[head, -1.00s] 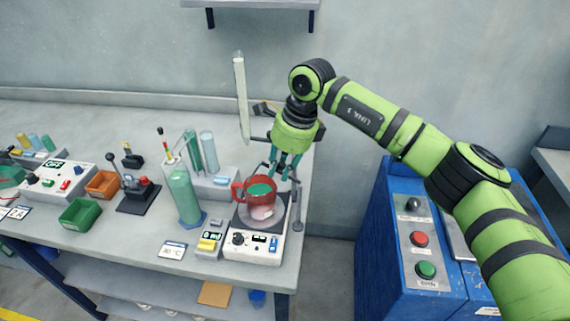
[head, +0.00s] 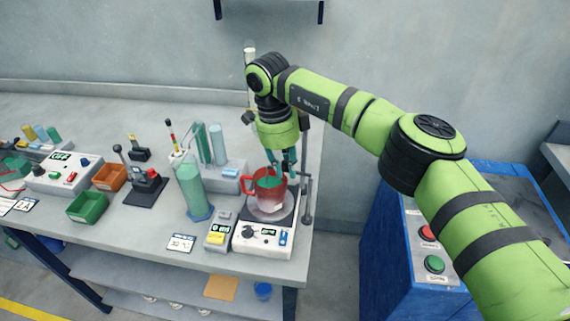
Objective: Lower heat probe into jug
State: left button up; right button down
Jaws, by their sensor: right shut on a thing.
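The red jug (head: 272,195) stands upright with green liquid (head: 269,182) inside, on the round plate of a white hotplate (head: 265,236). My right gripper (head: 279,166) is pointing down just above the back rim of the jug. It is shut on a slim dark thing, apparently the heat probe (head: 268,172), whose lower end is over the jug's mouth. I cannot tell whether its tip touches the liquid. My left gripper is not in view.
A dark stand (head: 307,200) rises right of the hotplate. A green-filled cylinder (head: 192,190) and a small meter box (head: 219,232) stand to its left. A blue cabinet (head: 390,240) is right of the bench.

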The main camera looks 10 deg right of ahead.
jog(key=shift+w+d+r, duration=0.1)
jog(key=shift+w+r, duration=0.05)
jog(key=shift+w, duration=0.05)
jog(key=c, duration=1.2)
grip_release()
jog(key=r, duration=0.4)
jog(key=a+r, duration=0.1)
jog(key=r, duration=0.6)
jog(key=shift+w+a+r, duration=0.25)
jog(key=shift+a+r, duration=0.05)
